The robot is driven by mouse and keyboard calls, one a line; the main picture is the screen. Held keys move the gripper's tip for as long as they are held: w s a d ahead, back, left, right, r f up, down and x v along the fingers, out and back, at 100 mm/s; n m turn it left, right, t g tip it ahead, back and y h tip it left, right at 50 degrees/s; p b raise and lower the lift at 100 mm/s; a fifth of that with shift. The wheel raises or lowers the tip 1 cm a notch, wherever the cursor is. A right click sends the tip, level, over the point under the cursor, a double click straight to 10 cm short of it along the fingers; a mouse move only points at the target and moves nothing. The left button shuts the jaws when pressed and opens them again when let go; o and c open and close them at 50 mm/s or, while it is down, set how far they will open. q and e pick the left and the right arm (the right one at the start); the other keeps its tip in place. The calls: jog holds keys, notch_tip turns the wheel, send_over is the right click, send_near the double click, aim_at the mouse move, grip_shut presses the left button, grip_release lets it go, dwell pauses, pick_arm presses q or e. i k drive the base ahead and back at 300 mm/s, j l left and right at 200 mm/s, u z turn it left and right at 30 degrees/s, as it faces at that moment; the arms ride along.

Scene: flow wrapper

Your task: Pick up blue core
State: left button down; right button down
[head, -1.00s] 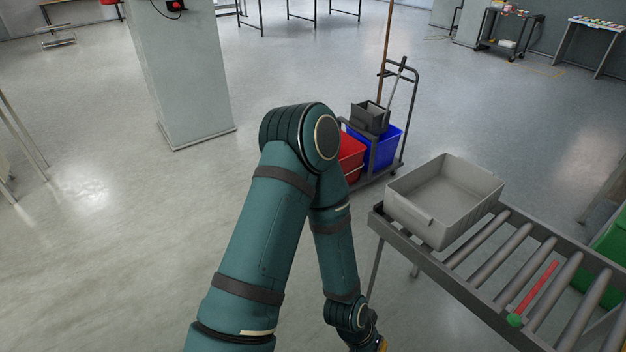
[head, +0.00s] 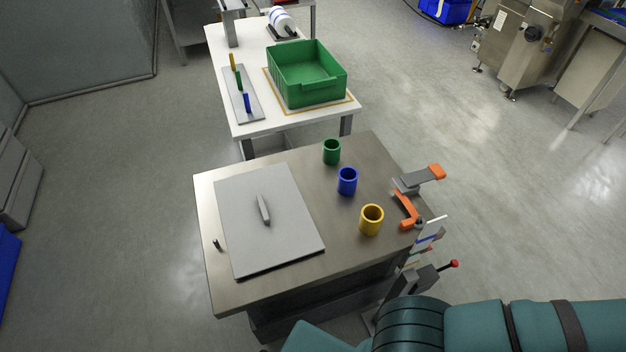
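The blue core (head: 347,181) is a short hollow cylinder standing upright on the metal table (head: 270,285). It stands between a green core (head: 331,152) behind it and a yellow core (head: 371,219) in front of it, with gaps between them. Part of one of my arms crosses the lower right of the head view, below the table. Neither gripper shows in the head view, and nothing touches the blue core.
A grey plate (head: 240,225) with a small grey bar (head: 263,209) covers the table's left side. An orange-handled device (head: 407,205) is at the right edge. Behind, a white table (head: 230,110) holds a green crate (head: 306,98) and a rack of coloured pegs (head: 242,95).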

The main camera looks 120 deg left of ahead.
aim_at(347, 176)
jog(key=u, duration=3.6)
